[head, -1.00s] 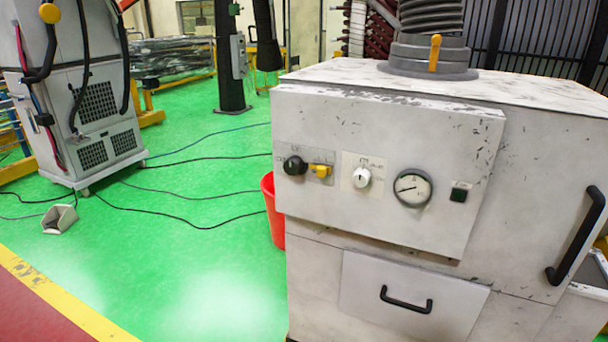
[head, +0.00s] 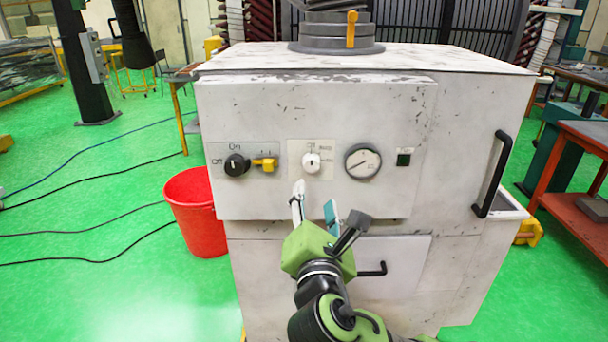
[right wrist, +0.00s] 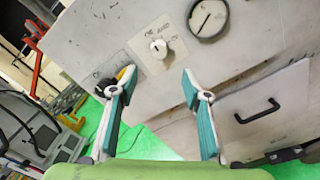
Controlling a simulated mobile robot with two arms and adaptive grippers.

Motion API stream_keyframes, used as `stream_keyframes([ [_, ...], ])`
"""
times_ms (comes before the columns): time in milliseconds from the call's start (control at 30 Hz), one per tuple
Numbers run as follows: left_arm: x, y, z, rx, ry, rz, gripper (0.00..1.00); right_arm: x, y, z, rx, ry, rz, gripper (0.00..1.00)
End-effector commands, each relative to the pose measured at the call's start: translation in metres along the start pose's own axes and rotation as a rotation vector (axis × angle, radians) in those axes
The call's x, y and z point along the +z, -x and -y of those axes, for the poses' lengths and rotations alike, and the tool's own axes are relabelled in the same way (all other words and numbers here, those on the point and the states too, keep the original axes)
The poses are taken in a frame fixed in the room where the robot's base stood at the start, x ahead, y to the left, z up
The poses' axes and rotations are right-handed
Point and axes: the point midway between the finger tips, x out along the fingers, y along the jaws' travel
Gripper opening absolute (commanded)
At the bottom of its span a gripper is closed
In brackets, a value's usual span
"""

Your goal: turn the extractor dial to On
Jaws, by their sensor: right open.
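The white extractor cabinet (head: 320,205) has a black dial (head: 236,165) at the left of its front panel, with On printed above it and Off at its left. Its exact pointer setting is too small to tell. A yellow switch (head: 265,164) sits just right of it, then a white knob (head: 311,162). My right gripper (head: 315,202) is open and empty, below the white knob and apart from the panel. In the right wrist view my open fingers (right wrist: 159,74) show the white knob (right wrist: 158,49) between them; the left finger partly hides the black dial. My left gripper is not in view.
A drawer handle (head: 372,269) lies below and a tall black handle (head: 493,174) at the right. A red bucket (head: 196,212) stands left. Cables cross the green floor.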

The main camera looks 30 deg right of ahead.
Motion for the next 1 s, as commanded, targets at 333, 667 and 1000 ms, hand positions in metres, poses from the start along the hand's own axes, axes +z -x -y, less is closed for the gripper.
stream_keyframes([
  [333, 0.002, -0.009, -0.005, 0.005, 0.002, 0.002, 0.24, 0.002, -0.063, -0.001, -0.003, 0.003, 0.001, 0.44],
  [667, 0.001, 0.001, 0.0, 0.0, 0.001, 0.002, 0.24, 0.001, -0.116, 0.0, -0.002, 0.0, 0.0, 0.44],
  [1000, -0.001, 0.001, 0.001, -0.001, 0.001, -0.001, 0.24, -0.001, -0.125, 0.0, 0.0, -0.003, -0.002, 0.44],
])
